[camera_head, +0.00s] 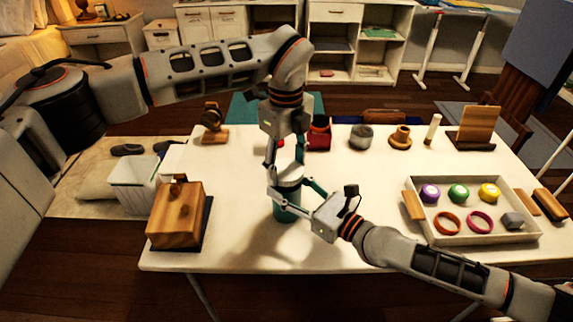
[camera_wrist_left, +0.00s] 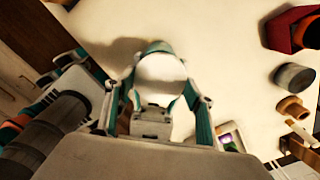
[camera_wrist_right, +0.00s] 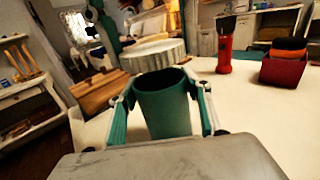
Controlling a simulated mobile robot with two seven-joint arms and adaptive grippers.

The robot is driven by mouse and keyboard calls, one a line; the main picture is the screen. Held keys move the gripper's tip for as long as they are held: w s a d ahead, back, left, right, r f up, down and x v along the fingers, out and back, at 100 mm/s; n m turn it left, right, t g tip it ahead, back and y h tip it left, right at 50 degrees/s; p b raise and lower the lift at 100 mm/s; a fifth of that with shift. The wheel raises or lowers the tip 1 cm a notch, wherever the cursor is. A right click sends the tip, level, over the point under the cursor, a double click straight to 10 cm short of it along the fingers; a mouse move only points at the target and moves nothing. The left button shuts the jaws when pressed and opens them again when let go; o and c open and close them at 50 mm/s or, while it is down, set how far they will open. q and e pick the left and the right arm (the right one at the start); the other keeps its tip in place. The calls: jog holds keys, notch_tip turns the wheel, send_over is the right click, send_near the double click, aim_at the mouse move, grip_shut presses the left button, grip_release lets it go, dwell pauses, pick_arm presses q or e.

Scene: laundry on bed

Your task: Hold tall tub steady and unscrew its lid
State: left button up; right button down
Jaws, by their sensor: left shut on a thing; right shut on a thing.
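The tall teal tub (camera_head: 285,214) stands upright on the white table, left of its middle. In the right wrist view, the tub (camera_wrist_right: 163,112) sits between the two fingers of my right gripper (camera_wrist_right: 163,108), which is shut around its sides. Its dark open mouth shows there. The pale lid (camera_wrist_right: 153,55), with a ribbed edge, is above the mouth and apart from it. My left gripper (camera_head: 287,172) comes down from above and is shut on the lid. In the left wrist view, the lid (camera_wrist_left: 160,72) lies between its fingers and hides most of the tub.
A wooden box (camera_head: 177,212) stands left of the tub. A red container (camera_head: 319,138), a grey round pot (camera_head: 361,137) and wooden items are along the back. A tray (camera_head: 470,237) with colored lids and rings is at right. The table between tub and tray is mostly clear behind my right arm.

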aim_at(286, 169)
pick_arm(q)
jog(key=shift+r, duration=2.05)
pick_arm(e)
jog(key=c, duration=0.9)
grip_release()
